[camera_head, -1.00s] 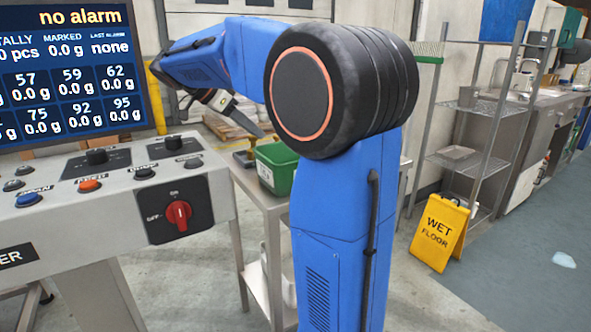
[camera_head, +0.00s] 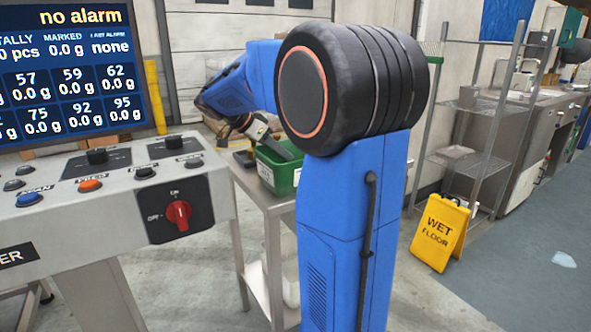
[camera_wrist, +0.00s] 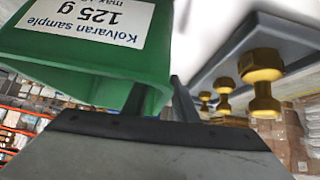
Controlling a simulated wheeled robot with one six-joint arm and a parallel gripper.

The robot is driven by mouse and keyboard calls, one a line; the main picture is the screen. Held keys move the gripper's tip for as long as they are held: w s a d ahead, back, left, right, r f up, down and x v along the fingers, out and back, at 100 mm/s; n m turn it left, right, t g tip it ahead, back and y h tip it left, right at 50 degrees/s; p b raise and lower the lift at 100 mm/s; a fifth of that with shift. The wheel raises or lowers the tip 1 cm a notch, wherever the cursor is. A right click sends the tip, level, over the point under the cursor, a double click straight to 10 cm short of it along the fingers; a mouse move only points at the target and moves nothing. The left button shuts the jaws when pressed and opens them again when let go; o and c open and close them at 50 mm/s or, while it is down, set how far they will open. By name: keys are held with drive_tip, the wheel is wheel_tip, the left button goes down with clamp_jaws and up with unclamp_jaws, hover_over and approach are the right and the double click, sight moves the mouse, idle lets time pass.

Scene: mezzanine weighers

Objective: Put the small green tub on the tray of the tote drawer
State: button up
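The small green tub (camera_head: 282,176) stands on a steel side table (camera_head: 257,195) behind the control console. In the wrist view the tub (camera_wrist: 85,68) shows large and upside down at the upper left, with a white label reading "Kolvaran sample 125 g max". My gripper (camera_head: 268,140) is at the tub's rim. In the wrist view my gripper (camera_wrist: 158,100) has its two fingers apart, one over the tub's opening and the other just outside its right wall. I cannot tell whether they touch the wall. I cannot make out the tote drawer or its tray.
Brass weights (camera_wrist: 262,80) on a dark grey block (camera_wrist: 250,45) stand close beside the tub. The console (camera_head: 110,190) with its screen fills the left. A wet-floor sign (camera_head: 440,232) and a wire rack (camera_head: 470,160) stand at the right.

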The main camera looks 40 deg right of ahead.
drive_tip(key=shift+s+d+f, duration=0.1)
drive_tip(key=shift+d+f, duration=0.2)
clamp_jaws()
drive_tip(key=shift+r, duration=0.1)
wheel_tip(320, 180, up, 10)
drive_tip(key=shift+f, duration=0.1)
idle(0.4)
